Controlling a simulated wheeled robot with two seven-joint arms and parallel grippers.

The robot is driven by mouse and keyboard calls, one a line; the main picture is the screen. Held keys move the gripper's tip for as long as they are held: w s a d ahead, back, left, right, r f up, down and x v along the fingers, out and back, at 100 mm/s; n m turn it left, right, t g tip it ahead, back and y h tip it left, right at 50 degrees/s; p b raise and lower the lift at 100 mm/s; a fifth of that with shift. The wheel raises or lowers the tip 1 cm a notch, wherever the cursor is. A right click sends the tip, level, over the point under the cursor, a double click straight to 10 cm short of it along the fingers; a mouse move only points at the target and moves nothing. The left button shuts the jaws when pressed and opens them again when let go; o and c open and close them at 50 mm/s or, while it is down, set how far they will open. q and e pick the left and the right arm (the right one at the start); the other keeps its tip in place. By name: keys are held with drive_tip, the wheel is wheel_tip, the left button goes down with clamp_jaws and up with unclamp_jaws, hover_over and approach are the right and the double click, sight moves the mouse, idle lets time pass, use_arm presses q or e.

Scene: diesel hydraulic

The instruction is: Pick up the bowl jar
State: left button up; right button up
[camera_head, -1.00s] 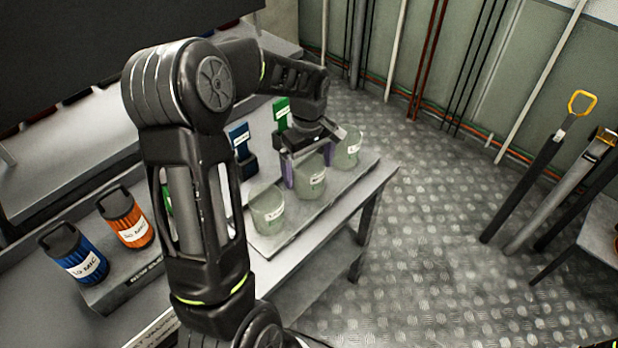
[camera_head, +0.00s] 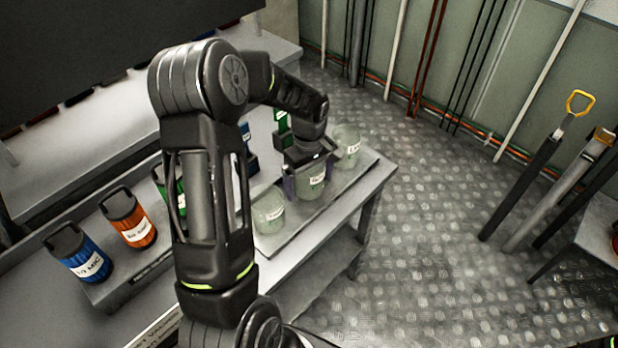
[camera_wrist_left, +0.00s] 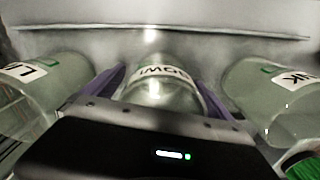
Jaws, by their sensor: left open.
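The bowl jar (camera_head: 311,188) is the middle one of three pale green, see-through jars on a grey tray at the bench's end. It stands upright. In the left wrist view the bowl jar (camera_wrist_left: 160,86) carries a white label with upside-down lettering. My left gripper (camera_head: 309,177) is open, with one purple finger on each side of this jar. Both fingers of the left gripper (camera_wrist_left: 157,88) show in the wrist view, with the jar between them; I cannot tell whether they touch it. The gripper body hides the jar's top in the head view. My right gripper is not in view.
One similar jar (camera_head: 268,210) stands nearer and another (camera_head: 346,146) farther, close on both sides of the gripper. Blue (camera_head: 79,254) and orange (camera_head: 130,218) containers stand at the left. Green and blue items are behind my arm.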

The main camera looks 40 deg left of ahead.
sight(309, 176)
use_arm(q)
drive_tip(key=shift+c, duration=0.3)
drive_tip(key=c, duration=1.6)
drive_tip(key=shift+o, duration=0.2)
drive_tip(key=shift+r, duration=0.15)
wheel_tip(309, 176, up, 10)
drive_tip(key=b, duration=0.1)
